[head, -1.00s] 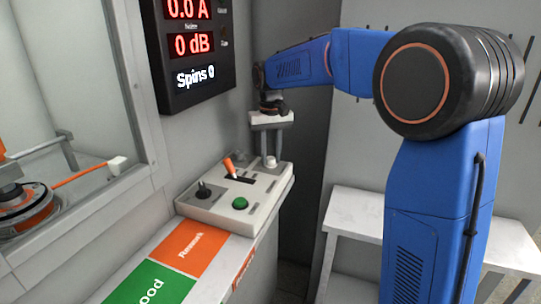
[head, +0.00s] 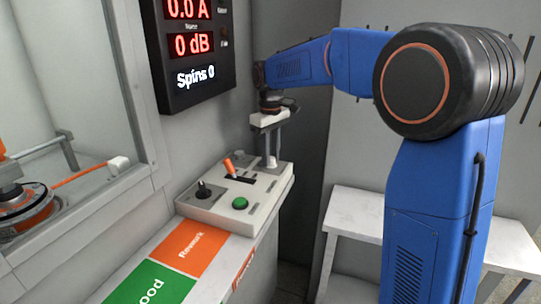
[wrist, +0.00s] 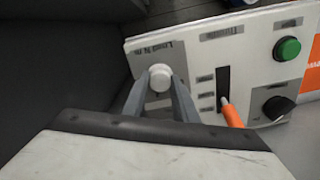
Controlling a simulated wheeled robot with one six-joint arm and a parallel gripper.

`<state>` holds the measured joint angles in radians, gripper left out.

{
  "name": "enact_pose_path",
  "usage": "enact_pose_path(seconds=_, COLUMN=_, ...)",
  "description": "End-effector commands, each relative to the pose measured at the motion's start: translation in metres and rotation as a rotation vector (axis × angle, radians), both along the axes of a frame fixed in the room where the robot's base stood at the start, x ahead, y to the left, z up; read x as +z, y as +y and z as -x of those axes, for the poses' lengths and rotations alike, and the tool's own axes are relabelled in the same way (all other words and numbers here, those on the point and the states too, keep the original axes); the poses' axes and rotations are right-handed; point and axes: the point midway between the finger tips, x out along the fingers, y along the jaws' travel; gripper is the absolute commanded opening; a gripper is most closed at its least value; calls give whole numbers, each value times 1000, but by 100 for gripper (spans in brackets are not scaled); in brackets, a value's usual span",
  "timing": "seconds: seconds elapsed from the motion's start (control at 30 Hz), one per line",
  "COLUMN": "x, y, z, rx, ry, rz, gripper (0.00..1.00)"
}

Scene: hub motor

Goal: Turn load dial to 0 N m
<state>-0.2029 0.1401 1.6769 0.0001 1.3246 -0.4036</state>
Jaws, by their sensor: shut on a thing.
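The load dial (wrist: 160,73) is a small white knob by the "Load N m" label on the pale control panel (wrist: 143,50). In the wrist view my gripper (wrist: 160,84) has one grey finger on each side of the dial, shut on it. The dial's exact reading is too small and blurred to read.
An orange lever (head: 229,165) in a slot, a black knob (head: 204,190) and a green button (head: 240,203) share the panel. A display (head: 195,45) hangs on the wall above, showing 0.0 A, 0 dB and Spins 0. A white bench (head: 355,210) stands to the right.

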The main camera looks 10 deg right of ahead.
Motion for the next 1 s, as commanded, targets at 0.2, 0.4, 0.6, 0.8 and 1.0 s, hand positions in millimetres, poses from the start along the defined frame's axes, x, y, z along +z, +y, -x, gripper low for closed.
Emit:
enact_pose_path(seconds=0.2, x=0, y=0, z=0, rx=2, ry=-1, rz=0, gripper=4)
enact_pose_path(seconds=0.4, x=0, y=0, z=0, rx=2, ry=-1, rz=0, gripper=43)
enact_pose_path(seconds=0.6, x=0, y=0, z=0, rx=2, ry=0, rz=0, gripper=45)
enact_pose_path(seconds=0.8, x=5, y=0, z=0, rx=1, ry=-1, rz=0, gripper=45)
enact_pose_path(seconds=1.0, x=31, y=0, z=-1, rx=1, ry=-4, rz=0, gripper=45)
